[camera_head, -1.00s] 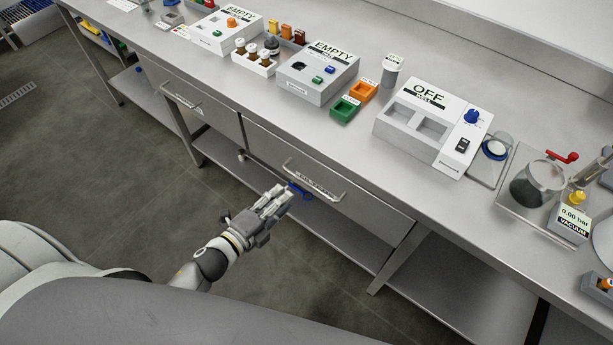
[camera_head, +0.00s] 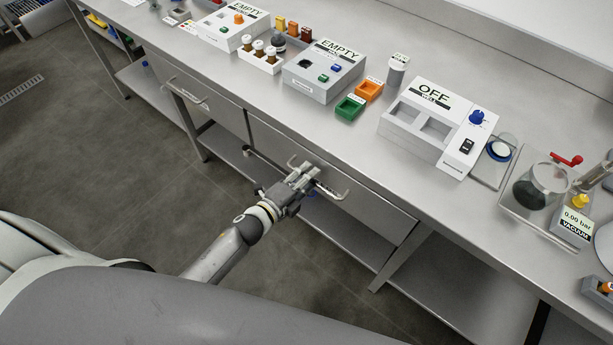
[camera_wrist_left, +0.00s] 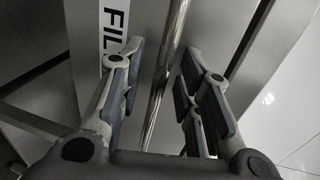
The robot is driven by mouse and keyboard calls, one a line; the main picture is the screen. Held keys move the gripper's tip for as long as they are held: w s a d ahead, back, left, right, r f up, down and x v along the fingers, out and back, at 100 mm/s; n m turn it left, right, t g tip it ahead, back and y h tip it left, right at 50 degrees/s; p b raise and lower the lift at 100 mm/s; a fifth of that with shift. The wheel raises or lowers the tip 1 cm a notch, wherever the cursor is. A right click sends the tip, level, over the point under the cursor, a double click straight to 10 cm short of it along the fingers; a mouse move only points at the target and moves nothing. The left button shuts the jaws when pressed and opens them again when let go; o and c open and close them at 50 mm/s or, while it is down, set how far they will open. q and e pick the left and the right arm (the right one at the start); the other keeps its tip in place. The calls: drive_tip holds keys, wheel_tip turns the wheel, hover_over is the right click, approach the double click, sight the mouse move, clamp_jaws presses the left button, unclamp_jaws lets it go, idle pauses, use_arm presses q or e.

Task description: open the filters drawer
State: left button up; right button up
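The filters drawer (camera_head: 375,205) is the right one of two drawers under the bench top. It looks closed, its front in line with the bench. Its bar handle (camera_head: 338,194) runs across the front. In the left wrist view a label with the letters "FIL" (camera_wrist_left: 113,25) shows beside the handle bar (camera_wrist_left: 165,75). My left gripper (camera_head: 308,174) is at the handle and covers its middle. In the left wrist view its fingers (camera_wrist_left: 158,85) are apart, one on each side of the bar, with gaps between. My right gripper is out of view.
A second drawer with a handle (camera_head: 186,94) is to the left. On the bench top stand two "EMPTY" boxes, an "OFF" well unit (camera_head: 437,125), a green tray (camera_head: 350,107) and a vacuum gauge (camera_head: 574,222). A lower shelf (camera_head: 340,232) runs below the drawers.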

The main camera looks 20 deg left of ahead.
use_arm(q)
drive_tip(key=shift+c, duration=0.4)
clamp_jaws()
